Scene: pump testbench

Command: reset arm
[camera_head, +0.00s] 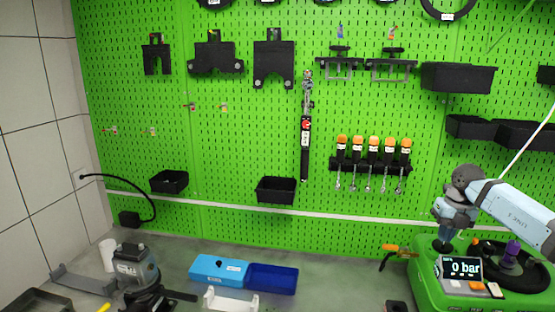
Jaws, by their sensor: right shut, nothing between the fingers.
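My right arm comes in from the right edge, with a pale blue link and a dark grey joint. My right gripper (444,244) points down at its end, above the back left part of the green pump testbench (425,281). Its fingers are small and dark here, closed with nothing seen between them. I cannot tell whether the tips touch the bench. The bench carries a display (461,268) reading "0 bar" and a coiled black hose (514,268). My left gripper is not in view.
A grey and black device (136,271) stands at the lower left, by a white cup (108,254). A blue tray (271,279) and a white holder (231,300) sit mid-table. Orange-handled screwdrivers (373,157) hang on the green pegboard (235,135). Table right of the tray looks mostly clear.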

